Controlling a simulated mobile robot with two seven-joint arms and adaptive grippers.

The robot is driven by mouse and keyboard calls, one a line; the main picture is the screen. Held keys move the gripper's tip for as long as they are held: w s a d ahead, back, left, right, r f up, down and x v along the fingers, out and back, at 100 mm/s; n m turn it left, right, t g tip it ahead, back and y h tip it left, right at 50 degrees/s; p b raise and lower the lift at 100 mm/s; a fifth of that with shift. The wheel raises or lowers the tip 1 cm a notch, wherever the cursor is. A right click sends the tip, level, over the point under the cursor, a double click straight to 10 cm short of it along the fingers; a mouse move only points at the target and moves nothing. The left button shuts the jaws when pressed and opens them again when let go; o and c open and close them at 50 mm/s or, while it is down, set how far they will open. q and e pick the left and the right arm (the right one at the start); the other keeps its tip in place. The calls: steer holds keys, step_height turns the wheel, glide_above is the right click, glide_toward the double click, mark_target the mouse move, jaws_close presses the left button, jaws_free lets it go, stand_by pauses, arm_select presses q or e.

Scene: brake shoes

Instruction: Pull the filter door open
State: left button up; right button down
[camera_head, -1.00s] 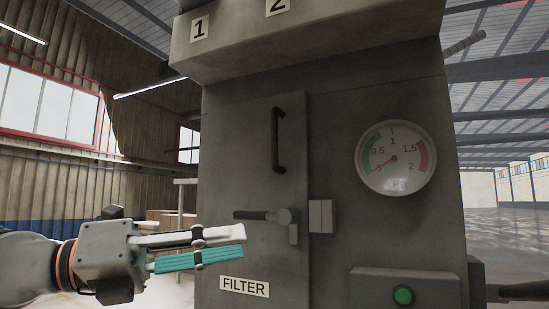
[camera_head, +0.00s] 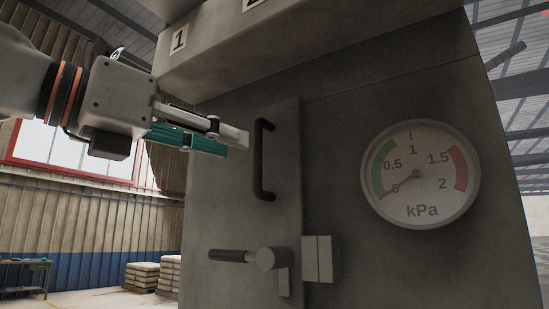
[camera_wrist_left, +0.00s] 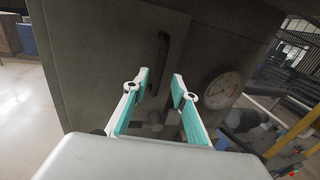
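The filter door (camera_head: 215,200) is a grey panel on the cabinet front and looks closed. Its black vertical bar handle (camera_head: 258,160) shows in the middle of the head view. Below it is a latch with a black horizontal lever (camera_head: 230,256). My left gripper (camera_head: 236,145) is just left of the bar handle, at its height, and appears apart from it. In the left wrist view its teal-lined fingers (camera_wrist_left: 160,76) are spread and empty. The bar handle (camera_wrist_left: 163,60) shows there beyond the gap between the fingertips. My right gripper is in neither view.
A round pressure gauge (camera_head: 420,174) sits right of the door, its needle near 0. A grey block (camera_head: 321,259) is beside the latch. An overhanging ledge (camera_head: 290,45) juts out above the door. Pallet stacks (camera_head: 142,276) stand far behind at left.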

mark_target(254, 151)
arm_select(q)
steer(key=shift+w+d+r, duration=0.1)
steer(key=shift+w+d, duration=0.3)
steer(key=p+x, duration=0.1)
steer(key=x, duration=0.4)
steer(key=shift+w+d+p, duration=0.3)
steer(key=shift+w+d, duration=0.15)
jaws_close()
